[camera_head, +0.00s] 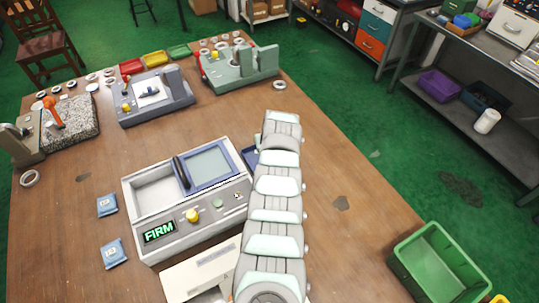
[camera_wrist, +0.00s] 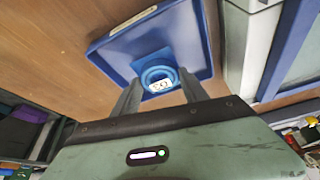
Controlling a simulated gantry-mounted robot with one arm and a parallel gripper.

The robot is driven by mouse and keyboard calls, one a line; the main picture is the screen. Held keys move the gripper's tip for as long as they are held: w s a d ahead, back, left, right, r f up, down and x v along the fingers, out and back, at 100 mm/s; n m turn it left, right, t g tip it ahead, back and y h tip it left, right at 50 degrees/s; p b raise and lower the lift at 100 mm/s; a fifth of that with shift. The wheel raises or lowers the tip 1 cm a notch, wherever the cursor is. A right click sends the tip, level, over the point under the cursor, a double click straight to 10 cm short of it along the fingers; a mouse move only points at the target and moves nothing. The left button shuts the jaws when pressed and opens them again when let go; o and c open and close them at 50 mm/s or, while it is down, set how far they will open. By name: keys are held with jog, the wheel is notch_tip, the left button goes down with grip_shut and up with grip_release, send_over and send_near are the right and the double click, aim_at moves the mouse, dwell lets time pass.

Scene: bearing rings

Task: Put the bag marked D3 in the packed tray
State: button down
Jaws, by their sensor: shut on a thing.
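A small blue bag (camera_wrist: 146,57) with a ring shape inside and a white label shows in the wrist view; the label looks like D3, seen at an angle. My gripper (camera_wrist: 160,87) is shut on this bag, with a finger on each side. A shallow blue tray (camera_wrist: 203,30) with a pale label strip on its rim lies behind the bag in that view; I cannot tell whether the bag touches it. In the head view only a corner of the blue tray (camera_head: 249,154) shows beside my arm, which hides the gripper and held bag.
Two other blue bags (camera_head: 107,205) (camera_head: 113,253) lie on the wooden table's left. A grey machine (camera_head: 150,243) with a FIRM display stands left of my arm. Fixtures, rings and coloured bins line the back. A green crate (camera_head: 440,262) is at lower right.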

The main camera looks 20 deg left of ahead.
jog(key=shift+f+b, duration=0.7)
jog(key=shift+f, duration=0.9)
jog(key=shift+f, duration=0.2)
jog(key=c, duration=0.6)
grip_release()
jog(key=shift+r, duration=0.15)
jog(key=p+v, duration=0.3)
jog(key=v, duration=0.9)
jog(key=shift+r+p, duration=0.1)
jog(key=shift+p, duration=0.2)
